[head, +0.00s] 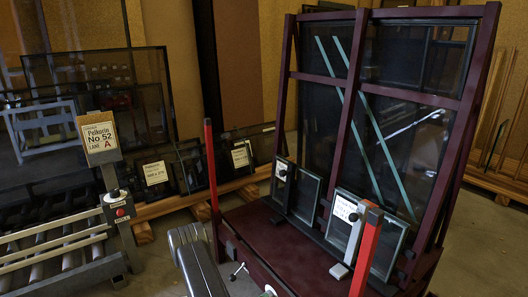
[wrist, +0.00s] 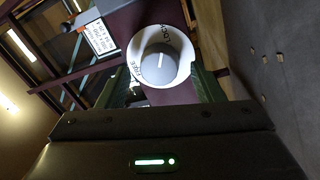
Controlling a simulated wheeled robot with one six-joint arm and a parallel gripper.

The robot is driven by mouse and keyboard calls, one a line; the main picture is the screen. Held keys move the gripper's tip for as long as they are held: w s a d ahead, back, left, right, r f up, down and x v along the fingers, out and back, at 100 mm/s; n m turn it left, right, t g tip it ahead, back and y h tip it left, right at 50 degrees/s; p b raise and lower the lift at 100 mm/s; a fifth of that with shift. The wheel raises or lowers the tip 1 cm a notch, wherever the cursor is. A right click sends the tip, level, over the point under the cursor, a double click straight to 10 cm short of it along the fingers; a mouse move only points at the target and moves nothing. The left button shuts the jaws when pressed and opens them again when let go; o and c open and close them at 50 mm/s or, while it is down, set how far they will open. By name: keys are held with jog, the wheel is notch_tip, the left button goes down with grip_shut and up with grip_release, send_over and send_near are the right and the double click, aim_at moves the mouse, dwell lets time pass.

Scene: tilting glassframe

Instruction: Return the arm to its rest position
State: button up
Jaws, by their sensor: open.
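In the wrist view, the fingers of my gripper (wrist: 166,88) stand apart at either side of a round grey knob (wrist: 158,66). The knob sits in a white ring (wrist: 139,88) with partly readable lettering. I cannot tell whether the fingers touch the knob; nothing shows clamped. In the head view a grey part of my arm (head: 197,262) rises at the bottom, and my fingers cannot be made out there. The dark red tilting frame (head: 349,110) stands at the right and carries glass panels.
Red posts (head: 211,165) and (head: 367,255) rise near my arm. Small glass panes (head: 303,195) stand on the frame's base, with labels. A roller conveyor (head: 55,250) with a sign post (head: 98,138) is at the left. Framed panes (head: 155,172) lean behind on timber.

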jog(key=r+p+v, duration=0.1)
jog(key=p+v, duration=0.2)
jog(key=v, duration=1)
jog(key=w+d+n+b, duration=0.1)
jog(key=w+d+n, duration=0.2)
jog(key=d+n, duration=0.2)
jog(key=w+d+n+t+b, duration=0.1)
jog(key=w+d+n+b, duration=0.1)
jog(key=w+d+n, duration=0.2)
jog(key=d+n, duration=0.2)
jog(key=n, duration=0.2)
jog(key=shift+w+d+n+y, duration=0.35)
jog(key=shift+n+y, duration=0.05)
dwell(0.6)
jog(key=shift+f, duration=0.1)
